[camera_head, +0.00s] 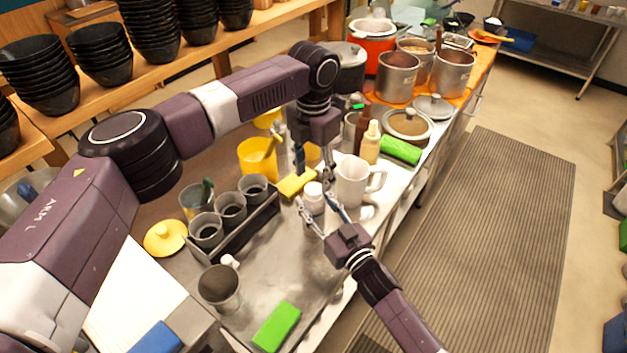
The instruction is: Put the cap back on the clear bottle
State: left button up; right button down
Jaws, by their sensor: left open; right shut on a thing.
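A small whitish bottle (314,200) stands on the metal counter, left of a white mug. My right gripper (316,204) is shut around it, with a finger on each side. Its top looks white; I cannot tell whether that is a cap or the bare neck. My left gripper (314,170) is open and points down, above and just behind the bottle, near a yellow sponge (297,183). Nothing shows clearly between its fingers. A small white piece (230,262) lies by the grey cup at the front; I cannot tell whether it is a cap.
The white mug (352,182) stands close to the right of the bottle. A dark rack (235,237) of grey cups is to the left. A green sponge (276,326) lies at the front. A squeeze bottle (370,143) and pots stand behind. The counter between rack and bottle is mostly clear.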

pick_arm(q)
jog(key=shift+r, duration=0.45)
jog(key=shift+c, duration=0.4)
